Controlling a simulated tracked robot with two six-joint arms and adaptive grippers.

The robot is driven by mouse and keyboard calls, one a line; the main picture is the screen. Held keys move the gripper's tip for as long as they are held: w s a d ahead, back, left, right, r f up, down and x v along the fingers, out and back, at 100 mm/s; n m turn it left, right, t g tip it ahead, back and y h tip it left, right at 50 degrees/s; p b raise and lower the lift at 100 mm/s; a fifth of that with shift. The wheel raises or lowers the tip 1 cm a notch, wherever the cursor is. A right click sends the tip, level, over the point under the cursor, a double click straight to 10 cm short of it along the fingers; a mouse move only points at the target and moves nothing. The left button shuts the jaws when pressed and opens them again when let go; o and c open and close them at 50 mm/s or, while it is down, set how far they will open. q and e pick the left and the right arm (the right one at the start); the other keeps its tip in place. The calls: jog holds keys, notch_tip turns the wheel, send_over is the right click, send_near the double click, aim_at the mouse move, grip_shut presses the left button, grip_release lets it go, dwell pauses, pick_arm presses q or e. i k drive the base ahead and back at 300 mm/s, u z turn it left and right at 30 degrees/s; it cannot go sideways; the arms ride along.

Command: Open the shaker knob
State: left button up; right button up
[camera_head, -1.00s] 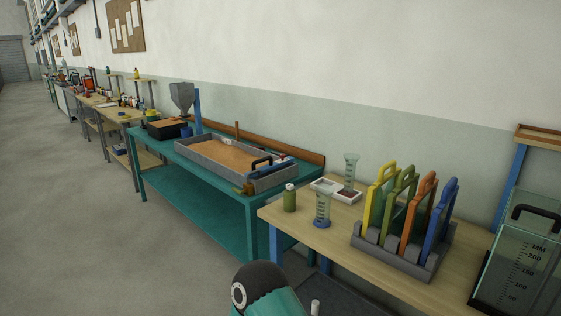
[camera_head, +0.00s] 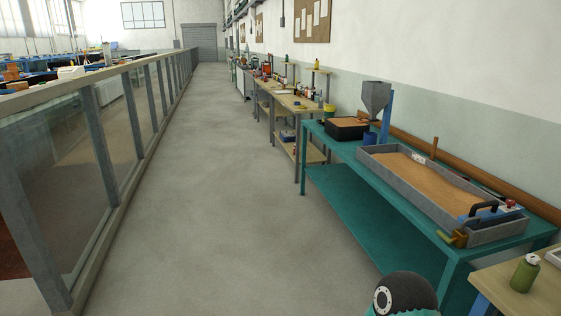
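I cannot make out a shaker knob in this view. No gripper shows; only a rounded dark and teal part of mine is at the bottom edge. On the right, a teal table (camera_head: 345,193) carries a long grey tray of sand (camera_head: 385,172). A blue and black handled piece (camera_head: 484,213) and a small red item (camera_head: 510,203) sit at the tray's near end.
Wooden workbenches (camera_head: 292,104) with clutter line the right wall farther on. A green bottle (camera_head: 524,274) stands on a wooden table at the lower right.

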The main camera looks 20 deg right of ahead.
aim_at(531, 258)
jog(key=u, duration=0.05)
jog(key=i, duration=3)
jog(key=z, duration=2)
jog(key=i, duration=0.25)
jog(key=z, duration=1.8)
jog(key=k, duration=0.6)
jog(key=z, duration=0.35)
jog(key=i, duration=0.9)
jog(key=z, duration=0.25)
